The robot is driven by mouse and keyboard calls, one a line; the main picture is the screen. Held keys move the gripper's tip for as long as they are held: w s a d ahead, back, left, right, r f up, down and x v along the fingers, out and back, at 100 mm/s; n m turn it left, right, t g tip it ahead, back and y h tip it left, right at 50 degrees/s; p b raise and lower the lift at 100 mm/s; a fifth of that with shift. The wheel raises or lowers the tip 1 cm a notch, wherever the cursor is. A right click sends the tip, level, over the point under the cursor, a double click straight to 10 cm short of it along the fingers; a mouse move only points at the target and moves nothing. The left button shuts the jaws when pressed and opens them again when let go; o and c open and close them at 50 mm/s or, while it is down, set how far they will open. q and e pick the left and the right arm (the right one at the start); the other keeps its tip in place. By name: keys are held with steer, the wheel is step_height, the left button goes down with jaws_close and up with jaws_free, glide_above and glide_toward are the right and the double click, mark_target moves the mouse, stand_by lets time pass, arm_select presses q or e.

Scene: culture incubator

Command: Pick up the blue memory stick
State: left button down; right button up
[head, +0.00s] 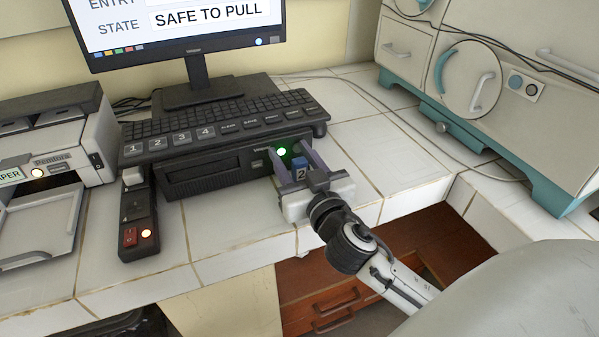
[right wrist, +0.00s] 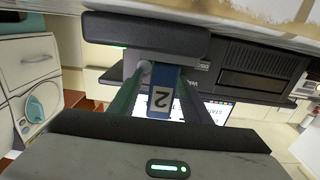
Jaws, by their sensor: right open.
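My right gripper (head: 293,160) is open, with one finger on each side of the stick. In the right wrist view the stick (right wrist: 161,95) lies between the two fingers, and I cannot tell whether they touch it. The stick's far end is hidden. My left gripper is not in view.
A keyboard (head: 215,124) lies on top of the box, below a monitor (head: 185,25) reading "SAFE TO PULL". A printer (head: 58,160) and a small switch unit (head: 137,215) stand at the left. A large incubator (head: 490,80) stands at the right. The tiled counter (head: 405,160) between is mostly clear.

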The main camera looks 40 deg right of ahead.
jaws_close()
